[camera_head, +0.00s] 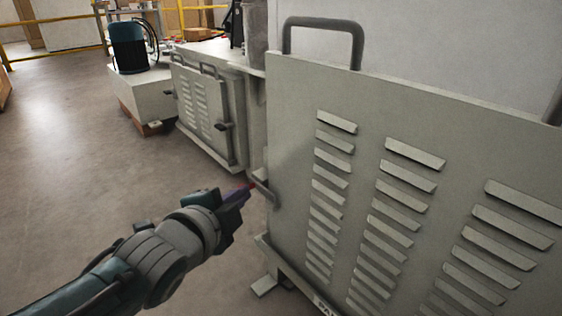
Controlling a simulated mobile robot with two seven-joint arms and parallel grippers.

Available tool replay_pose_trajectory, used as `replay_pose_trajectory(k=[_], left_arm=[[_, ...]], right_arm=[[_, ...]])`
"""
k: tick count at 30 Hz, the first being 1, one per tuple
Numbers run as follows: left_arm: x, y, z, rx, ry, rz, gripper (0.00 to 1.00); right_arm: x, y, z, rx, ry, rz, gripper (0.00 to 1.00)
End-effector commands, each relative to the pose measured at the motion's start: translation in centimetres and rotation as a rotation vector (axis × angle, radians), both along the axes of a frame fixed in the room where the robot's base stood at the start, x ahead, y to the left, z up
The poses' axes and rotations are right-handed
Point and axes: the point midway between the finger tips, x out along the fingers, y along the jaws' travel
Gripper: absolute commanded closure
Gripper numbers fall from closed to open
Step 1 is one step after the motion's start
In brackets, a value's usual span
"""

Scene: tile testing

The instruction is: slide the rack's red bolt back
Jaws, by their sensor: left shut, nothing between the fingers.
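A grey handle or lever (267,195) sticks out from the left edge of the louvred panel (290,120), just right of the fingertips. My left arm comes in from the bottom left. My right gripper is not in view.
The large grey panel fills the right side, with a bar handle (323,22) on top. A second louvred cabinet (203,110) stands behind, beside a dark blue motor-like unit (128,47). Open floor (60,150) lies on the left. Yellow railings (50,22) stand far back.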

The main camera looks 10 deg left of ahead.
Motion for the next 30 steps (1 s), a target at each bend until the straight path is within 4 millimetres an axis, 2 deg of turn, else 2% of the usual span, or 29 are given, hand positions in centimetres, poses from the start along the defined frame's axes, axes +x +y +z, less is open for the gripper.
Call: replay_pose_trajectory(k=[3, 8, 20, 26, 30], left_arm=[[1.5, 1.8, -0.3, 0.006, -0.004, -0.003, 1.00], [2.6, 3.5, -0.2, 0.004, 0.000, 0.002, 1.00], [2.6, 3.6, 0.1, 0.000, 0.001, 0.003, 1.00], [0.6, 3.8, 1.3, 0.000, 0.004, 0.003, 1.00], [-2.1, 4.0, 2.3, -0.001, 0.005, 0.003, 1.00]], right_arm=[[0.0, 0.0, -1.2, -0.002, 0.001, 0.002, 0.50], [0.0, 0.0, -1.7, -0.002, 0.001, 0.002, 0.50], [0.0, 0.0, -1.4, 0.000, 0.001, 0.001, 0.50], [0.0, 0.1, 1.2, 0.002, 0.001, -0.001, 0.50], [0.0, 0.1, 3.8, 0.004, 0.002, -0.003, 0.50]])
